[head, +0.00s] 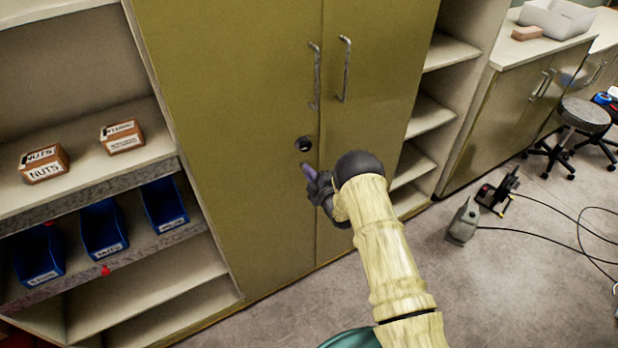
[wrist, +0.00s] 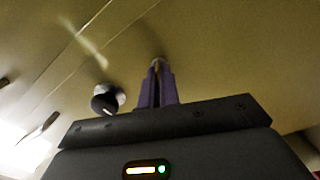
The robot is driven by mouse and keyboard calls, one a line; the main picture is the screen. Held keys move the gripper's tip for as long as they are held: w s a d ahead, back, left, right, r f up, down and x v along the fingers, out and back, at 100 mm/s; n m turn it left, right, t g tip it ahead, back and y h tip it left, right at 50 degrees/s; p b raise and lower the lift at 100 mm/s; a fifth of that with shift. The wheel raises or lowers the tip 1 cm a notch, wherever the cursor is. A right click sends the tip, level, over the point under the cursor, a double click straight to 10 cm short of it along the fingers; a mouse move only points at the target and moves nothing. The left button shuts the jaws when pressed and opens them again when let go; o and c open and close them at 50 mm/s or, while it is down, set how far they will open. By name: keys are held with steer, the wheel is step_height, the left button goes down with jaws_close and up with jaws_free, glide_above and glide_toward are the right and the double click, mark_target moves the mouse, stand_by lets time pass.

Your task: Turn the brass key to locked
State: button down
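A round dark lock (head: 303,144) sits on the left door of the olive cabinet, below the handles. It also shows in the wrist view (wrist: 108,98), left of my fingers, as a dark disc with a pale rim. No brass key can be made out clearly on it. My gripper (head: 308,170) is just below the lock in the head view, apart from it. Its purple fingers (wrist: 157,85) are close together and point toward the door. A small brownish bit shows at their tips; I cannot tell whether it is a held key or the door behind.
Two vertical handles (head: 315,75) (head: 345,68) stand out from the doors above the lock. At left, shelves hold NUTS boxes (head: 44,164) and blue bins (head: 103,229). A stool (head: 584,115) and cabled equipment (head: 464,220) are on the floor at right.

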steer(key=shift+f+m+b, duration=0.1)
steer(key=shift+m+b, duration=5.95)
steer(key=shift+m, duration=0.95)
steer(key=c, duration=1.6)
jaws_free()
steer(key=shift+c, duration=0.2)
